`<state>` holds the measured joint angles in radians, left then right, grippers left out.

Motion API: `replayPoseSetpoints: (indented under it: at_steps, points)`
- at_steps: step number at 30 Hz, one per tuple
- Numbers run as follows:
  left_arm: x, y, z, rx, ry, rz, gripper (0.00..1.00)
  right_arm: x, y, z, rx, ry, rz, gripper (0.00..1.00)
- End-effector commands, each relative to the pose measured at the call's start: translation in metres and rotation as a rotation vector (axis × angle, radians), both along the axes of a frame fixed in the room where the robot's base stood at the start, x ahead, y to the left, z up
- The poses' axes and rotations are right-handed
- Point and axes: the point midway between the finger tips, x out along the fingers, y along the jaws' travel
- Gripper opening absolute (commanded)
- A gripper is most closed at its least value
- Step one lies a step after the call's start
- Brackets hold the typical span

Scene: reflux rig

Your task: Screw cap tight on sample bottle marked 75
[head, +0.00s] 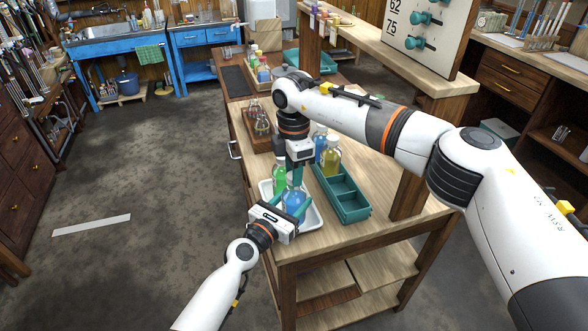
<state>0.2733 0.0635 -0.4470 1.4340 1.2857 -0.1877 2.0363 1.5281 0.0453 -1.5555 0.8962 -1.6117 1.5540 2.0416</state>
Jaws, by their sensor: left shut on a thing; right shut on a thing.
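A bottle of blue liquid (293,202) stands upright over the white tray (318,218) near the front of the bench. My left gripper (291,206) comes in from the front left, with its teal fingers shut around the blue bottle's body. My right gripper (297,178) points down from above, shut at the bottle's top. The cap is hidden between its fingers, so I cannot tell how it sits on the neck. A bottle of green liquid (280,178) stands just behind, to the left. No number is readable on any bottle.
A teal divided tray (352,208) lies to the right, with empty compartments. A yellow bottle (331,158) and another blue bottle (319,140) stand behind it. A wooden rack of glassware (257,128) is farther back. A shelf post (408,190) rises on the right.

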Motion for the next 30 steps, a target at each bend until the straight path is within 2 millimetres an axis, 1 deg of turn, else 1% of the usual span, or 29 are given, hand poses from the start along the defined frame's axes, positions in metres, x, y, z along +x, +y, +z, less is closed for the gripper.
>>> replayPoseSetpoints:
  at_steps: [20, 21, 22, 24, 26, 30]
  points:
    - [0.000, 0.000, 0.000, 0.000, 0.000, 0.000, 0.12, 0.000, 0.000, -0.012, 0.000, -0.001, 0.000, 0.09]
    - [0.000, 0.000, 0.000, 0.000, 0.000, 0.000, 0.00, 0.000, 0.000, -0.011, 0.000, -0.001, -0.001, 0.09]
    - [0.000, 0.000, 0.000, 0.000, 0.000, 0.000, 0.00, 0.000, 0.000, -0.011, 0.000, -0.001, -0.007, 0.09]
    - [0.000, 0.000, 0.000, 0.000, 0.000, 0.000, 0.00, 0.000, 0.000, -0.011, 0.000, -0.001, -0.052, 0.09]
    - [0.000, 0.000, 0.000, 0.000, 0.000, 0.000, 0.00, 0.000, 0.000, -0.011, 0.000, -0.001, -0.132, 0.09]
    - [0.000, 0.000, 0.000, 0.000, 0.000, 0.000, 0.00, 0.000, 0.000, -0.011, 0.000, -0.001, -0.416, 0.09]
